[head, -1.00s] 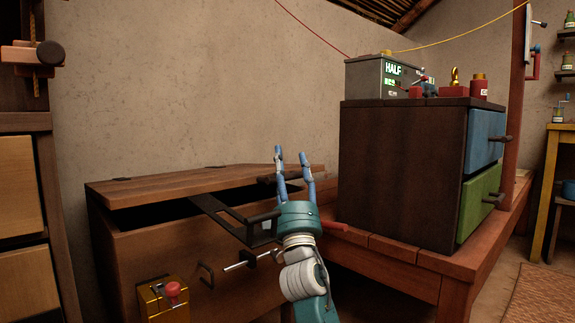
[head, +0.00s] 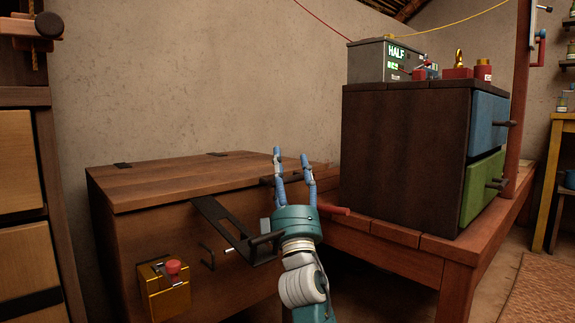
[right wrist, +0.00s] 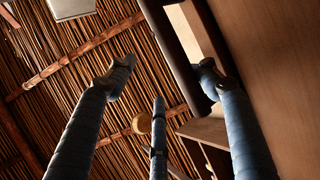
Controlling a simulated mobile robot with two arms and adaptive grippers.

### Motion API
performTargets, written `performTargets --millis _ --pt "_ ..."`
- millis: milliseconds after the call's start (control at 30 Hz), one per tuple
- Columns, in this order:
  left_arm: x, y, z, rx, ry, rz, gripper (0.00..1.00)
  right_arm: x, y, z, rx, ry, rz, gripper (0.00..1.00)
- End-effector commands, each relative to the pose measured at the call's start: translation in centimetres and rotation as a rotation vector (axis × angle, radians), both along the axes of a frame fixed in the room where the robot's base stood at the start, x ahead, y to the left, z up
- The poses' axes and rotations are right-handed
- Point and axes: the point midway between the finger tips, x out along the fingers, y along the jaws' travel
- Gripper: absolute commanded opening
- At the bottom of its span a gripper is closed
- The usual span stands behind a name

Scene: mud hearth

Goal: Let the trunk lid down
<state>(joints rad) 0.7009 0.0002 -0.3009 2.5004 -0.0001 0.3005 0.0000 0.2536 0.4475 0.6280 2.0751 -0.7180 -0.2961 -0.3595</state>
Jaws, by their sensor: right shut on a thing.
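The wooden trunk (head: 135,240) stands against the wall with its brown plank lid (head: 180,178) down on it; no dark gap shows along the front edge. A black hasp (head: 215,215) hangs from the lid's front and sticks out in front of the trunk. My right gripper (head: 291,153) is at the lid's right end, its fingers pointing up, shut on the dark lid handle (head: 266,181). In the right wrist view a dark bar (right wrist: 178,45) runs beside a fingertip of the gripper (right wrist: 165,75); the contact is partly hidden. My left gripper is out of view.
A brass box with a red button (head: 173,268) is on the trunk's front. A red-brown bench (head: 400,255) stands close on the right, bearing a dark cabinet (head: 400,160) with blue and green drawers. A drawer unit (head: 22,165) stands at left.

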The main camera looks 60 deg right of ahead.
Motion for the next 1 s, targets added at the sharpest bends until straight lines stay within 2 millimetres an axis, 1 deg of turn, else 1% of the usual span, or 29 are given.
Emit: performTargets --millis 33,400,733,1000 --pt "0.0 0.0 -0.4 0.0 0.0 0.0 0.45 -0.6 0.8 0.4 -0.02 -0.017 0.005 0.4" --pt "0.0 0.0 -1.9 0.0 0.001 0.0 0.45 -1.1 1.9 -1.9 -0.019 -0.017 0.003 0.4" --pt "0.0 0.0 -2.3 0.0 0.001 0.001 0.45 -1.6 2.8 -3.9 -0.018 -0.015 0.0 0.4" --pt "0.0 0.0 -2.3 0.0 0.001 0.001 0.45 -1.9 3.6 -5.5 -0.015 -0.015 0.001 0.4"
